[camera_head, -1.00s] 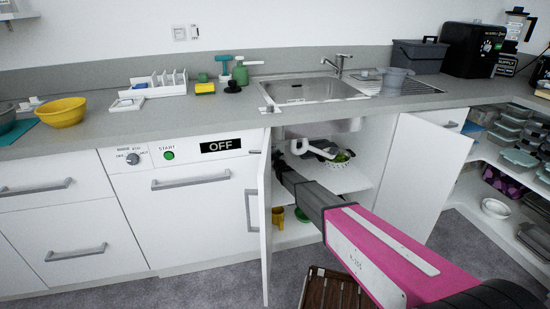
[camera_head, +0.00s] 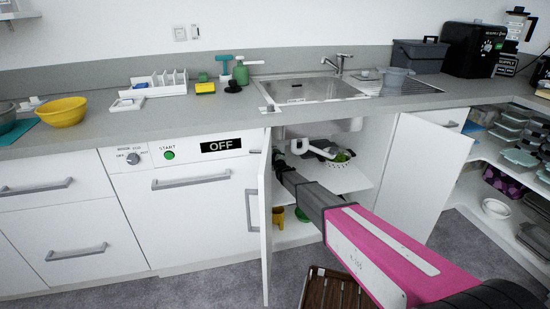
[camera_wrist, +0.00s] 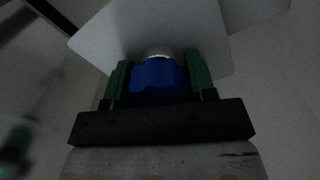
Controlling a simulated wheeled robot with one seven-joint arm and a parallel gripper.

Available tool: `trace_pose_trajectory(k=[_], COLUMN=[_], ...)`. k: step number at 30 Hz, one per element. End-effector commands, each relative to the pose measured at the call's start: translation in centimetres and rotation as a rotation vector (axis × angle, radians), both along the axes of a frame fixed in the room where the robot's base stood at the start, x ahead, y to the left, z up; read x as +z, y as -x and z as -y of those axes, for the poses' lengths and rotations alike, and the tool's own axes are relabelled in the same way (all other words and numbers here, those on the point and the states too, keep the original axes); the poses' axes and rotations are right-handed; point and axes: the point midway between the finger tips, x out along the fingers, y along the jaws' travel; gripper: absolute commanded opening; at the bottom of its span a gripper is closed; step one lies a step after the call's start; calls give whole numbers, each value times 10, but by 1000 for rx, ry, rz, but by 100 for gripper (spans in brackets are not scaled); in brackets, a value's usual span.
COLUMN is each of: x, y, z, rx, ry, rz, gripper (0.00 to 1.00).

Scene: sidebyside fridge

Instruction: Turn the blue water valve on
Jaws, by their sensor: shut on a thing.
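The blue water valve (camera_wrist: 158,80) shows in the wrist view as a ribbed blue knob with a pale metal collar behind it. My gripper (camera_wrist: 160,74) has its two green fingers on either side of the knob and is shut on it. In the head view my arm reaches into the open cabinet under the sink. There the valve cannot be made out, and the gripper end is small and dark, partly hidden by the cabinet door edge and my arm.
The left cabinet door (camera_head: 265,225) stands open close beside my arm. The right door (camera_head: 428,178) is also open. A brown slatted crate (camera_head: 333,290) is on the floor below.

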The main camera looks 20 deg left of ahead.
Motion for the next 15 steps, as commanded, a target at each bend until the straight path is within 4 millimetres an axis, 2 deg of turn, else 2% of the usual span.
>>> trace_pose_trajectory(k=[15], x=[0], y=[1], z=[-1], rx=[1], ry=[69], rz=[43], gripper=[27])
